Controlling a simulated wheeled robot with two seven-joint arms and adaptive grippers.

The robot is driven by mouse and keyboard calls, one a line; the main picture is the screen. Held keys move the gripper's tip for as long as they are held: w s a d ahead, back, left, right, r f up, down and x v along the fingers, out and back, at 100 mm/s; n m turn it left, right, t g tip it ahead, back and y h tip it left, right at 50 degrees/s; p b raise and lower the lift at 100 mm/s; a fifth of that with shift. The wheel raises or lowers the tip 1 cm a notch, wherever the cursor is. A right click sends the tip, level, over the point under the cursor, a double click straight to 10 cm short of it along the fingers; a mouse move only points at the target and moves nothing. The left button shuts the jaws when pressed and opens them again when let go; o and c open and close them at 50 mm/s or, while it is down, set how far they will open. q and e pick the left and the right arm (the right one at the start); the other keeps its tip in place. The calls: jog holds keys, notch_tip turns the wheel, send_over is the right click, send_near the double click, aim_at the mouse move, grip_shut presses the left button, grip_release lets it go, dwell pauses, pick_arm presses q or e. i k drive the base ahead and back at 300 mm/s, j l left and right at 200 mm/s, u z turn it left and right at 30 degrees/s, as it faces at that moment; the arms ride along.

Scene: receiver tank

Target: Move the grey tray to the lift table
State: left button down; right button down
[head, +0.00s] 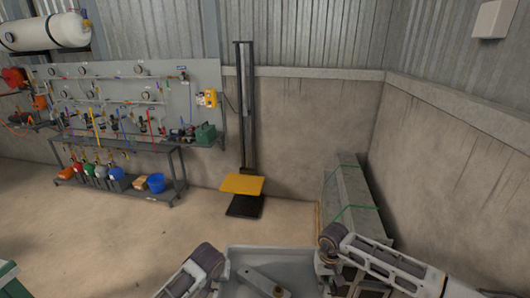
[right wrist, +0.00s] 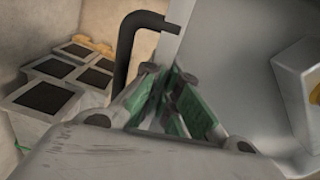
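The grey tray (head: 292,254) is at the bottom middle of the head view, cut off by the lower edge. Its inside fills the right of the right wrist view (right wrist: 235,45). A dark bent bar (right wrist: 126,52), seemingly a tray handle, meets its rim. The lift table's yellow platform (head: 242,184) stands low before its dark mast, apart from the tray. My left gripper (head: 213,285) is beside the tray's left side, its fingertips hidden. My right gripper (right wrist: 168,88) has its green-padded fingertips close together at the tray's rim, beside the bar; whether they clamp anything is unclear.
A metal part (head: 262,280) lies in the tray. Strapped grey blocks (head: 347,195) stand by the right wall, near my right arm. A shelf bench (head: 125,165) with a gauge panel (head: 130,90) stands at the left. The floor (head: 150,230) before the lift table is clear.

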aim_at(243, 183)
jog(key=i+u, duration=0.25)
jog(key=i, duration=0.15)
jog(key=i+u, duration=0.5)
jog(key=i, duration=0.7)
jog(key=i+l+z, duration=0.1)
jog(key=i+z, duration=0.2)
jog(key=i, duration=0.45)
jog(key=i+j+z, duration=0.15)
jog(key=i+z, duration=0.15)
jog(key=i, duration=0.5)
